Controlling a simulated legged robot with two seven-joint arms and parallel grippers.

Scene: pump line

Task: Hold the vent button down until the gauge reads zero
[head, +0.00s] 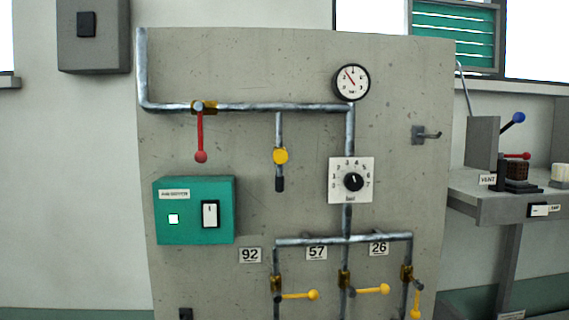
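The round gauge (351,82) is at the top right of the grey panel, on top of a vertical pipe. Its red needle points to the upper left, away from straight up; the numbers are too small to read surely. A small sign reading VENT (487,180) is at the shelf on the right. A dark block-like thing (517,172) stands just right of that sign. I cannot tell which part there is the vent button. Neither of my grippers is in view.
The grey panel (290,60) carries a red-handled valve (200,135), a dial (353,181), a green switch box (194,232) and several yellow-handled valves below. A hook (426,135) sticks out at its right. The shelf (480,208) also holds blue and red levers.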

